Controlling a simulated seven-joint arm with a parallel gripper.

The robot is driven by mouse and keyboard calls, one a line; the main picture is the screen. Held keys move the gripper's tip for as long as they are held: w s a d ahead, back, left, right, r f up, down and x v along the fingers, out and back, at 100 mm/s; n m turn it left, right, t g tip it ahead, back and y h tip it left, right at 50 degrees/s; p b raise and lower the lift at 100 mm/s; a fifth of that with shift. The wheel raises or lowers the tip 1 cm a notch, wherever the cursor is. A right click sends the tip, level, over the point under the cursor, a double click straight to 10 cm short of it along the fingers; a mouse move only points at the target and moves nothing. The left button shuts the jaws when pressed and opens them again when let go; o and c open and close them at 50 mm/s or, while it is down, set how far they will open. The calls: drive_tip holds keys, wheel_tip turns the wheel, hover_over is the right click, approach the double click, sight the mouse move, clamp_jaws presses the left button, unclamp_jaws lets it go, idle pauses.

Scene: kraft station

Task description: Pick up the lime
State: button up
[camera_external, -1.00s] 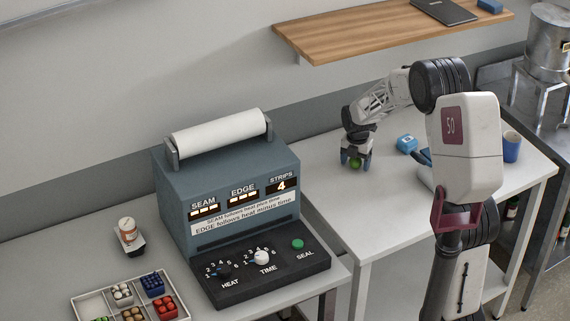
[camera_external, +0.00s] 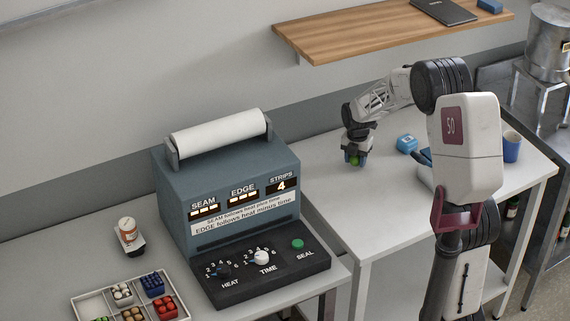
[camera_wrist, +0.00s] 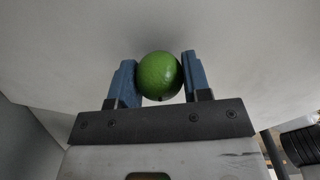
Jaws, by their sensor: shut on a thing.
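The lime (camera_wrist: 160,76) is a round green fruit. In the wrist view it sits between the two blue fingers of my gripper (camera_wrist: 157,80), which touch it on both sides. In the external view my gripper (camera_external: 355,158) is low over the white table at the right of the sealing machine. The lime (camera_external: 354,161) shows there as a small green spot between the fingers. Whether it is clear of the table top is hard to tell.
A blue box (camera_external: 407,144) lies right of my gripper, and a blue cup (camera_external: 511,147) stands farther right. The grey sealing machine (camera_external: 225,180) stands to the left. A sectioned tray (camera_external: 92,305) is at the lower left. A wooden shelf (camera_external: 385,28) hangs above.

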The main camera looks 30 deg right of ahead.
drive_tip(key=shift+r, duration=0.55)
drive_tip(key=shift+s+a+r, duration=0.1)
drive_tip(key=shift+s+r, duration=0.25)
drive_tip(key=shift+r, duration=0.4)
drive_tip(key=s+a, duration=0.1)
drive_tip(key=s, duration=0.4)
drive_tip(key=s+r, duration=0.1)
drive_tip(key=s, duration=0.4)
drive_tip(key=s+a, duration=0.1)
drive_tip(key=s, duration=0.4)
drive_tip(key=shift+a+r, duration=0.2)
drive_tip(key=shift+a, duration=0.15)
